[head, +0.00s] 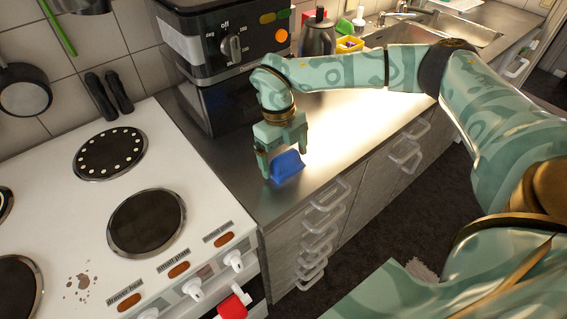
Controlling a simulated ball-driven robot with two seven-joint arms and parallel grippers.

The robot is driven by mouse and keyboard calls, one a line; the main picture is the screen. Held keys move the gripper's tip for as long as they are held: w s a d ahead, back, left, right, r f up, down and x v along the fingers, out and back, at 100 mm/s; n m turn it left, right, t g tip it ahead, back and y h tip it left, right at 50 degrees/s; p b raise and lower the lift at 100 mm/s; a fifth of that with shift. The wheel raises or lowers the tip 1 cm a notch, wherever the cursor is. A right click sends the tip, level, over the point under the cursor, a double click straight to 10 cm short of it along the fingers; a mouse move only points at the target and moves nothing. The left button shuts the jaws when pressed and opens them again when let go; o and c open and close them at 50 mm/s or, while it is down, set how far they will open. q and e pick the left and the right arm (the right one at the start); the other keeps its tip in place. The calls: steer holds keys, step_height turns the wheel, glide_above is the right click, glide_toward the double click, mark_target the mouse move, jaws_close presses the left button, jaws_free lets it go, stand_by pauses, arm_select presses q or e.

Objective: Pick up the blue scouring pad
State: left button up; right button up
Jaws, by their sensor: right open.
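The blue scouring pad (287,166) is on the steel counter (233,178), close to its front edge and right of the cooker. My right gripper (284,165) points down at the pad from above. Its jaws are open, with one finger at the pad's left side and the other at its upper right. I cannot tell whether the fingers touch the pad. My left gripper is not in view.
The white cooker (170,262) with dark hotplates stands at left. A black appliance with a dial (232,48) stands behind the gripper. A dark kettle (318,38) and a sink (445,35) are farther back. Drawer handles (322,220) stick out below the counter edge.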

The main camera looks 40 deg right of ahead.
mark_target(285, 155)
steer(key=shift+r, duration=0.1)
steer(key=c, duration=1.1)
steer(key=shift+r, duration=0.1)
steer(key=shift+r, duration=0.25)
step_height(285, 155, up, 3)
steer(key=shift+f+p, duration=0.2)
steer(key=shift+p, duration=0.45)
steer(key=s+a+r, duration=0.2)
steer(key=a+r, duration=0.1)
steer(key=a, duration=0.1)
steer(key=s+a+r+p, duration=0.1)
steer(key=s+a+r, duration=0.1)
steer(key=a+r, duration=0.1)
steer(key=s+a+r+p, duration=0.1)
steer(key=s+a+r, duration=0.1)
steer(key=a, duration=0.3)
steer(key=shift+s+a+r, duration=0.1)
steer(key=shift+s+r, duration=0.1)
steer(key=shift+r, duration=0.25)
steer(key=shift+s+a+r, duration=0.1)
steer(key=shift+s+r, duration=0.1)
steer(key=shift+r, duration=0.2)
